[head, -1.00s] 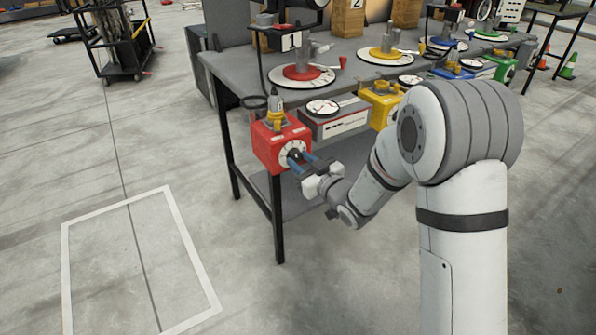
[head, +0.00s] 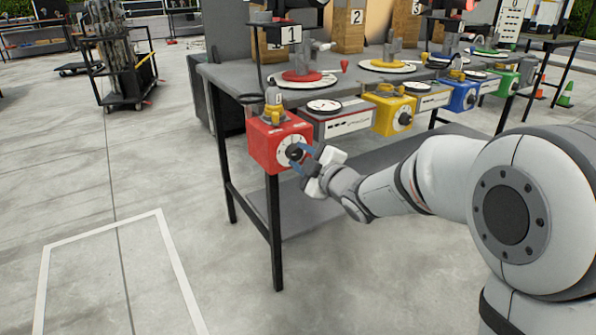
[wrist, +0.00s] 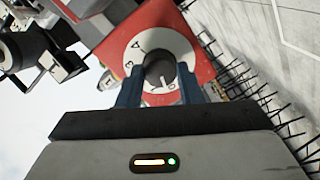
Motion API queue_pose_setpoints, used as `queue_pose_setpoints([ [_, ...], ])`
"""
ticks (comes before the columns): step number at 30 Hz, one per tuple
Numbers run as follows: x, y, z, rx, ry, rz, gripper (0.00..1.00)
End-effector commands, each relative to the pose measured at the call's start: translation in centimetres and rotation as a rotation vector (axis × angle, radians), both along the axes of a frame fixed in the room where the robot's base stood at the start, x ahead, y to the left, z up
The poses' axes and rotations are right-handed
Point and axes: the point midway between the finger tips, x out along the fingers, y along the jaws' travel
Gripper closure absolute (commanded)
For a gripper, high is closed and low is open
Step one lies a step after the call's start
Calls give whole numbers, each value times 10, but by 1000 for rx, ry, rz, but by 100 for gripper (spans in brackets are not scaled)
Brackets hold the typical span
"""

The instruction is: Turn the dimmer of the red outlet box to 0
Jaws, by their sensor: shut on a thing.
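The red outlet box (head: 268,141) is mounted at the front left corner of the workbench. Its round white dial plate with a dark dimmer knob (head: 294,152) faces my arm. My gripper (head: 301,156) is at the dial, its blue fingers on either side of the knob. In the wrist view the knob (wrist: 159,72) sits between the two blue fingertips (wrist: 159,88), and the gripper is shut on it. Letters or marks show on the white dial plate (wrist: 135,50); the lower part of the dial is partly hidden by the fingers.
Yellow (head: 392,112), blue (head: 458,95) and green (head: 505,82) outlet boxes line the bench front to the right. A grey panel with a gauge (head: 338,120) is beside the red box. The floor at left is open, with a white marked rectangle (head: 165,240).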

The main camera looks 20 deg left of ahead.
Motion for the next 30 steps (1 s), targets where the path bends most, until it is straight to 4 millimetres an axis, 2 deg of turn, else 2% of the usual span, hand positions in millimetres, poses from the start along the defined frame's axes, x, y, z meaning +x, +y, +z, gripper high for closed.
queue_pose_setpoints([
  [1, 0, -1, -7, -20, -20, -2, 90],
  [10, 0, -1, -4, -102, -110, -1, 90],
  [27, -1, 0, -3, -122, -133, 0, 90],
  [28, -1, 0, -3, -121, -132, 0, 66],
  [30, -1, 0, -3, -121, -132, 0, 60],
])
